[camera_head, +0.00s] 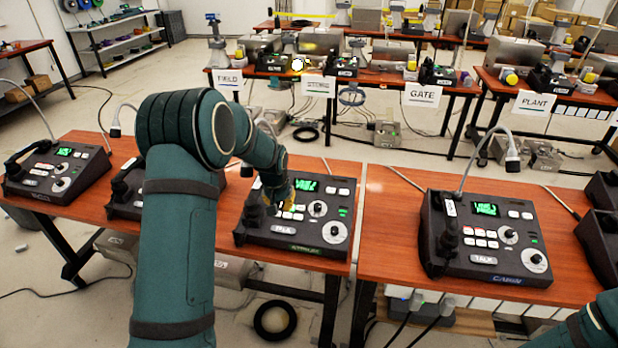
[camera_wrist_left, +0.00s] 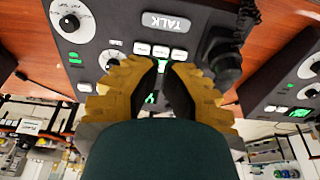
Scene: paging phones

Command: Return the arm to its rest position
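My left arm reaches over the near table in the head view. The gap between gripper and phone is hard to judge. In the left wrist view the yellow fingers (camera_wrist_left: 165,68) come together with only a narrow gap, and hold nothing. The phone's panel (camera_wrist_left: 100,28), with a TALK button (camera_wrist_left: 166,22), shows beyond them. Only a piece of my right arm shows at the lower right of the head view; its gripper is out of view.
Another phone (camera_head: 484,238) stands on the right near table (camera_head: 385,215). One (camera_head: 57,172) stands at the far left, and one (camera_head: 125,190) is partly behind my arm. Cables run behind the phones. Back tables carry signs such as GATE (camera_head: 421,95) and PLANT (camera_head: 535,102).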

